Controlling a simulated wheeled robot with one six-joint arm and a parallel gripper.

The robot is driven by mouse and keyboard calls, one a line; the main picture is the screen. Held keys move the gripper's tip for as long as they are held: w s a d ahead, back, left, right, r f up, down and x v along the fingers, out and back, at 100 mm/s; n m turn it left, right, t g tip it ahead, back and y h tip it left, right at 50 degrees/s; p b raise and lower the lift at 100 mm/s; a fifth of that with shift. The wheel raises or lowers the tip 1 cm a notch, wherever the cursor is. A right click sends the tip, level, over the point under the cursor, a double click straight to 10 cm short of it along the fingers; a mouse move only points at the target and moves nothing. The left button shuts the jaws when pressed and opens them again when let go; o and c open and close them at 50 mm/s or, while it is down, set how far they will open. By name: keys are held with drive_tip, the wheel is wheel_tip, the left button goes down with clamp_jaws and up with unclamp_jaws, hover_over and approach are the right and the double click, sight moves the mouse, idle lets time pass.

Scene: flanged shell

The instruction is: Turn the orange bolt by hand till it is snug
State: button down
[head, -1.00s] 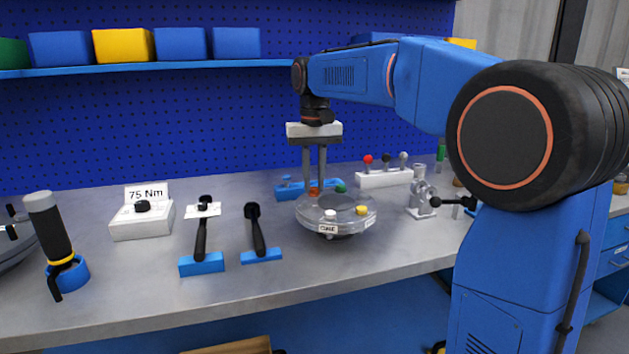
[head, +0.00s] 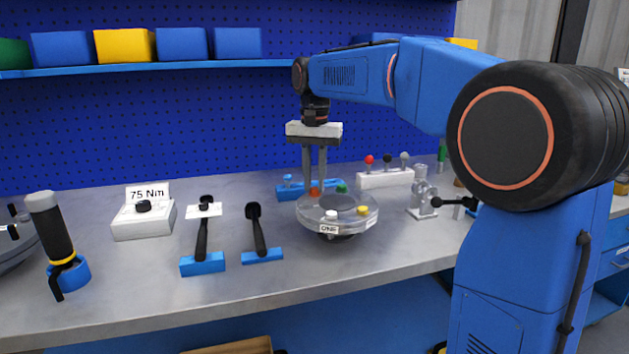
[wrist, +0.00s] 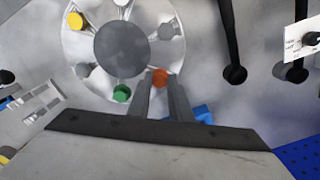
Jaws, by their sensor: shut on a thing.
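The orange bolt (head: 314,191) stands on the back left of the round, clear flanged shell (head: 363,220). My gripper (head: 314,187) points straight down with its two fingers shut on the bolt's head. In the wrist view the orange bolt (wrist: 160,77) shows between the fingertips, at the shell's rim (wrist: 103,90). The fingers hide part of the bolt, and its thread and seating cannot be seen. A green bolt (wrist: 121,93), a yellow bolt (wrist: 75,20) and a white bolt (wrist: 121,2) also sit around the rim.
Two black-handled tools (head: 201,236) (head: 259,235) in blue holders and a white box with a "75 Nm" sign (head: 143,221) stand left. A white block with coloured knobs (head: 385,178) and a grey fixture (head: 421,195) stand right. Bare bench lies in front.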

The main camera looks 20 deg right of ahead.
sight(315, 189)
drive_tip(key=shift+r, duration=0.1)
drive_tip(key=c, duration=1.6)
unclamp_jaws()
wheel_tip(315, 189, up, 17)
drive_tip(key=shift+r, duration=0.2)
drive_tip(key=shift+s, duration=0.15)
drive_tip(key=s+d+f+n+t, duration=0.1)
drive_tip(key=s+d+f+n, duration=0.1)
drive_tip(key=s+f, duration=0.9)
drive_tip(key=s+d+f+n+t, duration=0.2)
drive_tip(key=s+f, duration=0.9)
drive_tip(key=f, duration=0.2)
drive_tip(key=s+d+f+n+t, duration=0.1)
drive_tip(key=s+d+f+n, duration=0.1)
drive_tip(key=s+f, duration=0.9)
drive_tip(key=shift+d+f+t, duration=0.4)
drive_tip(key=shift+d+f, duration=0.2)
drive_tip(key=shift+f, duration=0.05)
